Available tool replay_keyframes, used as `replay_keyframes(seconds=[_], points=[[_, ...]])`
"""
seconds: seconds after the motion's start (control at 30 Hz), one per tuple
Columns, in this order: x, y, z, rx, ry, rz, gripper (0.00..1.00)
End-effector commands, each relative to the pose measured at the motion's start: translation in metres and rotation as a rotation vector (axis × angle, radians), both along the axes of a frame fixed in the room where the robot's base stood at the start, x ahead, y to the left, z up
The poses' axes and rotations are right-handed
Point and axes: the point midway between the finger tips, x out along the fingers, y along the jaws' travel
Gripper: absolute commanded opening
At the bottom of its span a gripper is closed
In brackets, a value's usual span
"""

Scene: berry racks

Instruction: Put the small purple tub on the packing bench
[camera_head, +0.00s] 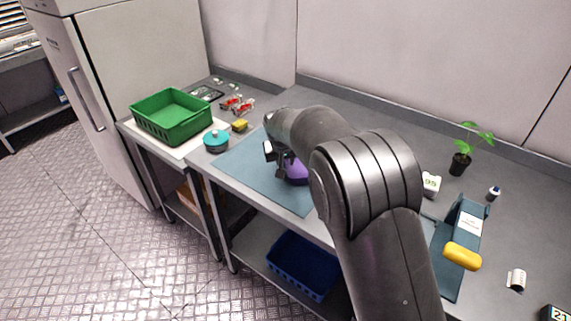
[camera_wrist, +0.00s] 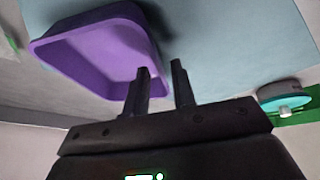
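The small purple tub (camera_head: 297,172) is on the blue-grey mat (camera_head: 245,163) on the bench, partly hidden behind my arm. In the wrist view the tub (camera_wrist: 95,50) fills the upper left, its open inside showing and a shadow beside it. My gripper (camera_wrist: 160,68) is at the tub's near right corner. Its two fingers are apart, one overlapping the tub's corner and the other over the mat. I cannot tell whether the tub's wall lies between them or whether they touch it. In the head view my gripper (camera_head: 272,156) is left of the tub.
A teal round tub (camera_head: 216,141), a green crate (camera_head: 171,116), a yellow block (camera_head: 240,126) and red items (camera_head: 237,104) stand to the left. A blue crate (camera_head: 302,266) is on the lower shelf. A potted plant (camera_head: 460,163) and a yellow item (camera_head: 462,257) are to the right.

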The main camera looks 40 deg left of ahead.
Motion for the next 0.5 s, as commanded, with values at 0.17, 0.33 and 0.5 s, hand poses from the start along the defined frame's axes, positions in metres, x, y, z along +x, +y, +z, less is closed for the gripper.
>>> replay_keyframes(seconds=[0.17, 0.33, 0.5], points=[[-0.015, -0.007, 0.038, 0.004, -0.001, 0.001, 0.24], [-0.026, -0.014, 0.068, 0.002, -0.001, 0.002, 0.24], [-0.032, -0.018, 0.085, 0.000, 0.000, 0.000, 0.24]])
